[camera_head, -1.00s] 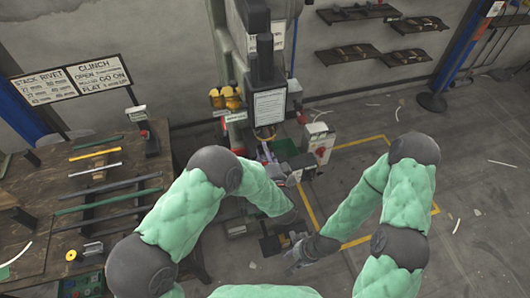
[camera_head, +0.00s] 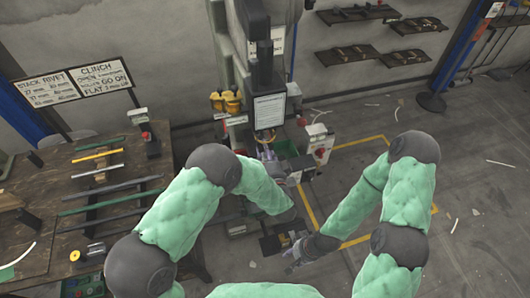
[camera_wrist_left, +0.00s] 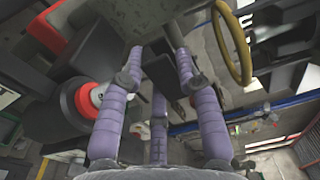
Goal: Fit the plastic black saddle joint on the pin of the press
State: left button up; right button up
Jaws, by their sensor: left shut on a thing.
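My left gripper (camera_head: 268,152) is at the press (camera_head: 266,70), low in front of its column. In the left wrist view its purple fingers (camera_wrist_left: 160,80) are shut on a small black piece (camera_wrist_left: 172,84), which appears to be the saddle joint. The fingertips are close under a grey-green block of the press (camera_wrist_left: 140,18). The piece is partly hidden by the fingers, and I cannot make out the pin. My right gripper (camera_head: 293,254) is low over the floor, in front of the press base; its finger opening is too small to tell.
A yellow ring (camera_wrist_left: 232,42) is right of the left fingers, and a black cylinder with a red ring (camera_wrist_left: 88,100) is left of them. A grey box with a red button (camera_head: 319,145) stands right of the press. A workbench (camera_head: 110,215) with bars is at left.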

pick_arm(q)
jog(key=shift+r, duration=0.15)
jog(key=o, duration=1.1)
jog(key=v, duration=1.2)
